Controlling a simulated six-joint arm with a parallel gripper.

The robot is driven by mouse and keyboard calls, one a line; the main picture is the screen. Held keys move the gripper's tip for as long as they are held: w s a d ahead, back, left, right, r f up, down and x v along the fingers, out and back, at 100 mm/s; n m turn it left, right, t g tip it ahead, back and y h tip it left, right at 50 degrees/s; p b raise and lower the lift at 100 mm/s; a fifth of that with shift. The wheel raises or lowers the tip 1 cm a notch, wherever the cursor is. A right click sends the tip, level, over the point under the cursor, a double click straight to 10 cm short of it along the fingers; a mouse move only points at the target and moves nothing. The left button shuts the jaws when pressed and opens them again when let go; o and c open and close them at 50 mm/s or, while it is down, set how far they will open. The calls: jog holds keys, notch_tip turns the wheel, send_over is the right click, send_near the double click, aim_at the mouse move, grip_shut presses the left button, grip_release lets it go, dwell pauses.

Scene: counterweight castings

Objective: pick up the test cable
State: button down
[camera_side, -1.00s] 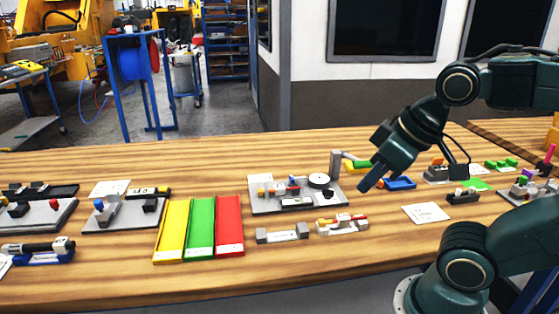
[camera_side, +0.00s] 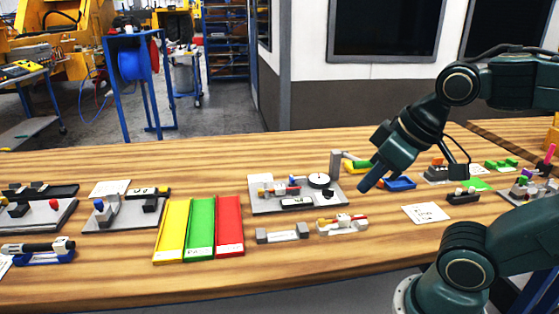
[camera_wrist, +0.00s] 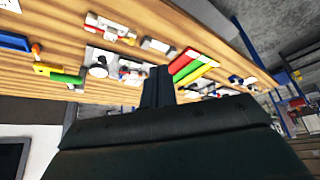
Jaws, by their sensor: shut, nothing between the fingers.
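My gripper (camera_side: 366,187) hangs above the bench beside the grey fixture plate (camera_side: 335,202), shut and empty. In the wrist view its fingers (camera_wrist: 158,86) are together with nothing between them. I cannot pick out a test cable for certain in either view. A white holder (camera_side: 343,226) with thin red and yellow pieces on it stands in front of the fixture plate. The fixture plate carries a round dial (camera_side: 319,180) and small coloured parts. My gripper touches none of these things as far as I can see.
Yellow (camera_side: 172,232), green (camera_side: 200,230) and red (camera_side: 230,226) trays lie side by side left of the middle. A blue tray (camera_side: 400,183) is close right of my gripper. A grey block piece (camera_side: 282,234) and a white card (camera_side: 426,213) lie nearby. The front bench strip is clear.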

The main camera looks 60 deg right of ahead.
jog(key=c, duration=1.2)
grip_release()
jog(key=shift+o, duration=0.2)
jog(key=w+d+r+m+g, duration=0.1)
jog(key=w+d+m, duration=0.2)
jog(key=w+m, duration=0.45)
jog(key=w+d+r+m+g, duration=0.2)
jog(key=w+m, duration=0.4)
jog(key=w, duration=0.2)
jog(key=w+d+f+m+g, duration=0.1)
jog(key=w+d+f+m, duration=0.3)
jog(key=w+m, duration=0.2)
jog(key=w+d+f+m+g, duration=0.1)
jog(key=w+d+f+m, duration=0.3)
jog(key=w+m, duration=0.3)
jog(key=shift+w+d, duration=0.2)
jog(key=shift+d, duration=0.45)
